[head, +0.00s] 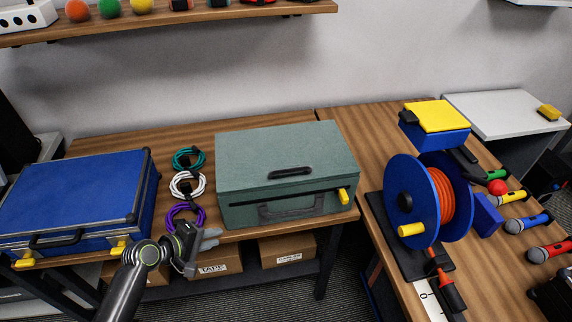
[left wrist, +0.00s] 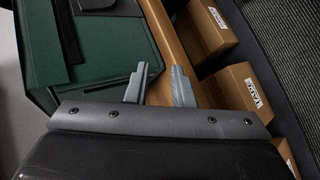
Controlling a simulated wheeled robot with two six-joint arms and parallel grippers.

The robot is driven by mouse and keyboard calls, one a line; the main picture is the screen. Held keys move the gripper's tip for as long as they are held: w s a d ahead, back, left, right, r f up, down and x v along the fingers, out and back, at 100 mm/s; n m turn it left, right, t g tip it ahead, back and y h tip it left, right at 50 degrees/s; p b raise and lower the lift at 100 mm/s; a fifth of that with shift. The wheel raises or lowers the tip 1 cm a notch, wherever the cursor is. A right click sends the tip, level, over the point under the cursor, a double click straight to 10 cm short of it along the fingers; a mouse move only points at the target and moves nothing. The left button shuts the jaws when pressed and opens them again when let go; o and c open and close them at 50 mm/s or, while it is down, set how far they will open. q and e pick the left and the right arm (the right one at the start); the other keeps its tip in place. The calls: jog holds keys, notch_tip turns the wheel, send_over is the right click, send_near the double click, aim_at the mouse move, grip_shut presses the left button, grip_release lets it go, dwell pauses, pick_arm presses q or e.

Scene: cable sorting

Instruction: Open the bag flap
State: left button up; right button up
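The grey-green bag (head: 255,155) stands on the wooden table in the middle of the head view. Its flap lies closed over the top, with a dark handle (head: 291,172) on it. Another handle (head: 286,210) is on the front, and a yellow tab (head: 344,196) is at the right front corner. My left gripper (head: 209,239) is in front of the table edge, below and left of the bag's front. In the left wrist view the fingers (left wrist: 159,82) are apart with nothing between them; the green bag (left wrist: 105,48) is at upper left. My right gripper is not in view.
A blue case (head: 75,200) lies left of the bag. Green, white and purple cable coils (head: 187,185) lie between them. A blue reel with orange cable (head: 412,200) stands to the right. Cardboard boxes (head: 287,249) sit on the shelf below. A wall shelf (head: 170,20) hangs above.

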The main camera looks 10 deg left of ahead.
aim_at(284, 172)
pick_arm(q)
jog(key=w+d+r+n+h, duration=0.1)
jog(key=d+r+h, duration=0.2)
jog(key=r, duration=0.6)
jog(key=w+d+r+n+h, duration=0.1)
jog(key=w+d+r+h, duration=0.15)
jog(key=r, duration=0.75)
jog(key=shift+h, duration=0.25)
jog(key=p+x, duration=0.4)
jog(key=x, duration=1.3)
jog(key=shift+s+f, duration=0.1)
jog(key=shift+f, duration=0.1)
grip_shut()
